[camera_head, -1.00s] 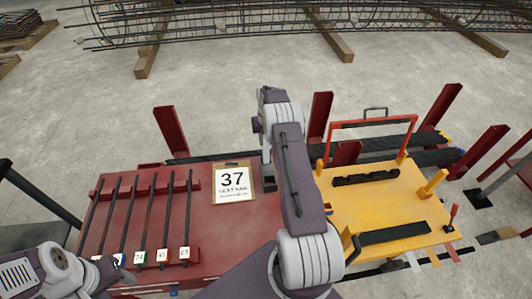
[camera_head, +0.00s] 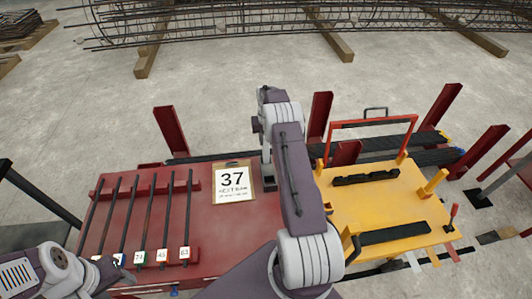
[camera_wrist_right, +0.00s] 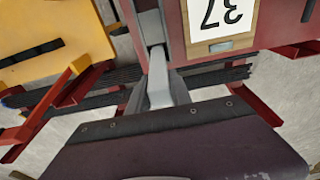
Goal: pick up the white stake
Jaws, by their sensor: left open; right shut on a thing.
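A white strip that looks like the white stake (camera_head: 413,262) is at the front edge of the yellow table, left of an orange one (camera_head: 433,257) and a red one (camera_head: 453,253). My right gripper (camera_head: 268,184) points down at the right side of the red table, beside the 37 card and well left of the white strip. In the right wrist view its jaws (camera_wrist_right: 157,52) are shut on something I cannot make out. My left gripper (camera_head: 117,263) is open at the lower left, by the front ends of the black bars.
The red table (camera_head: 220,235) holds several black bars (camera_head: 147,220) with numbered tags and the 37 card (camera_head: 232,184). The yellow table (camera_head: 385,205) carries black blocks, yellow posts and a red frame (camera_head: 375,124). Red posts stand behind.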

